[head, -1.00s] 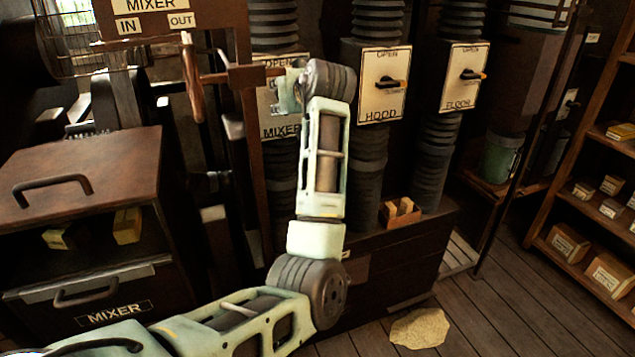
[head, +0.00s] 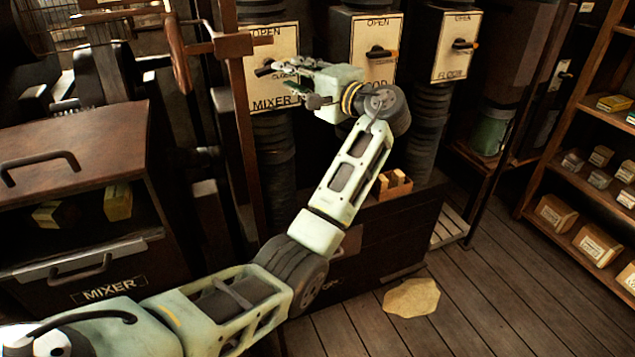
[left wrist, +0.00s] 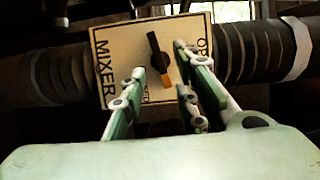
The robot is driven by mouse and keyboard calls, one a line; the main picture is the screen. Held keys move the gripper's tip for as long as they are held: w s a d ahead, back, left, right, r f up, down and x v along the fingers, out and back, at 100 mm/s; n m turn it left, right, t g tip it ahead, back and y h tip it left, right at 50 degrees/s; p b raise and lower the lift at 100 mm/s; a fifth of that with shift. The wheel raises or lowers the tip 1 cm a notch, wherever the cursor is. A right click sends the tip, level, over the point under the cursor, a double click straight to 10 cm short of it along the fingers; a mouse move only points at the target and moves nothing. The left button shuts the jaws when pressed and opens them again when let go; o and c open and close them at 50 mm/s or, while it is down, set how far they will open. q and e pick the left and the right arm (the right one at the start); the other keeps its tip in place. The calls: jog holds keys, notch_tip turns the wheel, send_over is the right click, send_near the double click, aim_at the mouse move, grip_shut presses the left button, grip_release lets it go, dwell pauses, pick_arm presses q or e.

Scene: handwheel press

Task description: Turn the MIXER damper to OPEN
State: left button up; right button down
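The MIXER damper is a cream plate (head: 258,42) with OPEN at its top and MIXER at its bottom. Its black knob (head: 263,70) has an orange tip, hidden by my gripper in the head view. In the left wrist view the knob (left wrist: 158,55) shows whole, its orange tip toward the partly covered side label, not toward OPEN. My left gripper (head: 284,84) is open in front of the plate's lower right part. In the left wrist view its fingers appear on either side of the knob; whether they touch it I cannot tell. My right gripper is not in view.
The HOOD damper (head: 364,36) and FLOOR damper (head: 456,47) stand to the right on ribbed ducts. A dark upright post (head: 240,130) and a wooden-handled wheel (head: 178,55) stand close left of the MIXER plate. A brown cabinet (head: 75,125) is at the left.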

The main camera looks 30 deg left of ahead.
pick_arm(q)
jog(key=w+d+f+m+t+h, duration=0.1)
jog(key=d+f+m+h, duration=0.1)
jog(key=f, duration=1.2)
jog(key=w+d+f+m+t+h, duration=0.2)
jog(key=f+m+h, duration=0.1)
jog(key=f, duration=1.2)
jog(key=shift+h, duration=0.4)
